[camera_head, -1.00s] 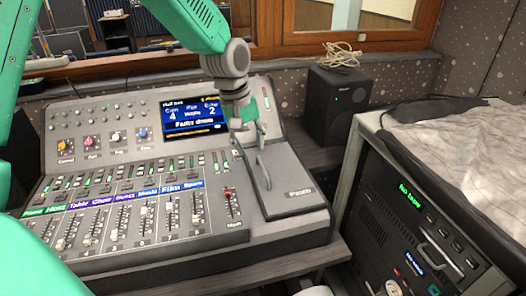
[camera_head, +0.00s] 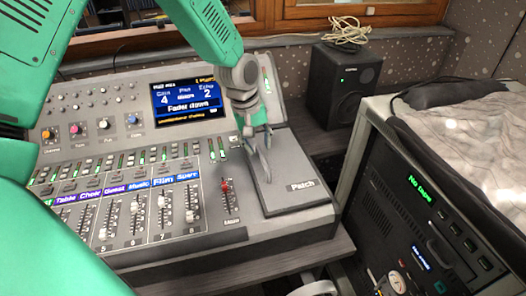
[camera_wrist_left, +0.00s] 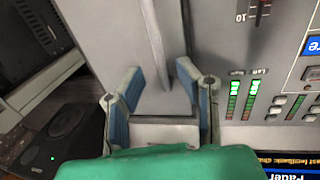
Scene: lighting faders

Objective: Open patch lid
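The patch lid (camera_head: 296,174) is a flat grey panel marked "Patch" at the right end of the mixing desk. It looks shut, lying flush on the desk. A thin grey bar handle (camera_wrist_left: 153,38) runs along it in the left wrist view. My left gripper (camera_head: 260,160) is low over the lid's left part. In the left wrist view its two blue-padded fingers (camera_wrist_left: 157,84) are spread apart, with the lid's surface showing between them. The bar's near end lies between or just beyond the fingertips; contact is not clear. I do not see my right gripper.
The desk's faders (camera_head: 135,215) and lit screen (camera_head: 188,103) are left of the lid. A black speaker (camera_head: 343,85) with a coiled cable (camera_head: 347,30) stands behind right. A rack unit reading "No tape" (camera_head: 420,187) is at right, beyond a gap.

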